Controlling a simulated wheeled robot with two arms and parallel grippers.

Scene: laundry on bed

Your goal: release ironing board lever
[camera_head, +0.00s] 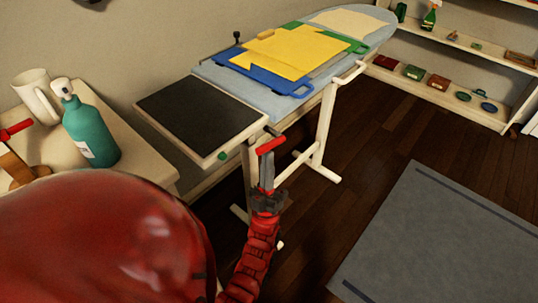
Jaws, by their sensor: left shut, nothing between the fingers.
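The ironing board (212,72) stands against the wall, its pale legs reaching the dark floor. A short red lever (271,145) shows below the near right corner of its dark end panel (200,112). My left gripper (267,170) is just below the red lever, its grey fingers pointing up and shut with nothing between them. The fingertips overlap the lever's lower edge in this view; I cannot tell whether they touch. My red arm covers the lower left. My right gripper is not in view.
Yellow, blue and green flat items (282,52) lie on the board. Shelves (430,92) stand at back right. A grey rug (440,240) lies on the open floor at right.

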